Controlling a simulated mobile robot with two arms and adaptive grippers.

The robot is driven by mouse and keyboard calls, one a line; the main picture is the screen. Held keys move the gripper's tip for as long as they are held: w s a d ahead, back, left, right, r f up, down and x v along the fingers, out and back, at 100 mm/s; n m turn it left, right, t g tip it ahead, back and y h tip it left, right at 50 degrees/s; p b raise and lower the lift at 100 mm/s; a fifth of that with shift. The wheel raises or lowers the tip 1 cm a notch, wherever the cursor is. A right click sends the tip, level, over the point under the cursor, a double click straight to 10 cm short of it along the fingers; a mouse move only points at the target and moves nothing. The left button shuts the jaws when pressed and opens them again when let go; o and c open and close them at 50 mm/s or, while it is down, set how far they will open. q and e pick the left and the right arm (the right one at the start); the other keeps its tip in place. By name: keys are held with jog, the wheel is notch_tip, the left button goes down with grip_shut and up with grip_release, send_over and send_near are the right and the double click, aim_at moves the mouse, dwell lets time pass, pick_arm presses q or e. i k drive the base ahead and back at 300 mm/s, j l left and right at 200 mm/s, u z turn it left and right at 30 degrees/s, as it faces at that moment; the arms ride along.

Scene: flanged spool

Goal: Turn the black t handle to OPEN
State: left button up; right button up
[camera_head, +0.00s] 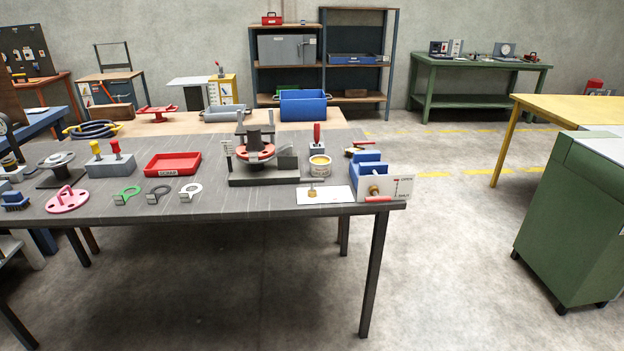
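A white panel (401,188) with small lettering that seems to read OPEN at its upper right stands on the front right corner of the grey workbench (230,210). It has a red mark, and a brass knob (374,190) shows at its left. A red bar (378,199) lies at its foot. I cannot make out a black T handle for certain. Neither of my grippers is in view.
A blue bin (366,163) sits behind the panel. A green cabinet (572,220) stands at right. The floor between bench and cabinet is clear.

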aim_at(312, 181)
jog(key=i+l+u, duration=0.3)
jog(key=i+l, duration=0.6)
jog(key=l, duration=0.15)
